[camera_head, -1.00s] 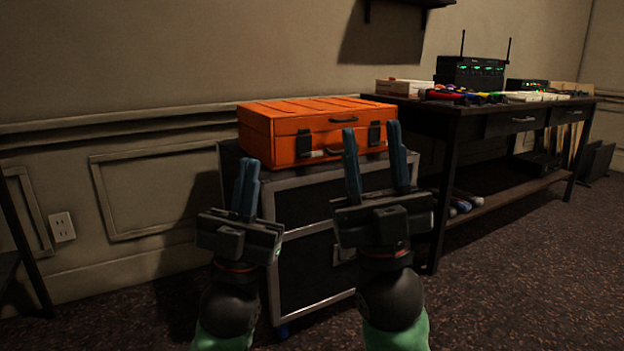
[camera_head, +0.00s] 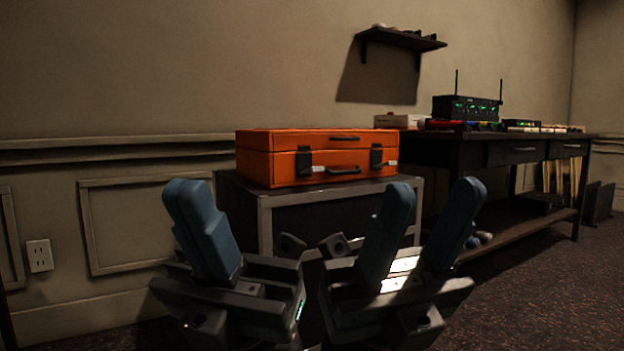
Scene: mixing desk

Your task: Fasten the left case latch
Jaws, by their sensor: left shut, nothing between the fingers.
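The orange case (camera_head: 270,145) lies closed on top of a black, metal-edged flight case (camera_head: 262,205). Its left latch (camera_head: 304,163) is a dark plate on the front, with a pale piece at its lower right. The right latch (camera_head: 377,160) is similar, and a dark handle (camera_head: 343,170) sits between them. My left gripper (camera_head: 200,228) is in front of and below the case at the left, its blue fingers together and empty. My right gripper (camera_head: 421,230) is at the lower right, fingers apart and empty. Neither gripper touches the case.
A dark desk (camera_head: 465,152) stands to the right, carrying a receiver with green lights and two antennas (camera_head: 466,108) and several small items. A wall shelf (camera_head: 400,40) hangs above. A wall outlet (camera_head: 40,255) is at the left. Open air separates my grippers from the case.

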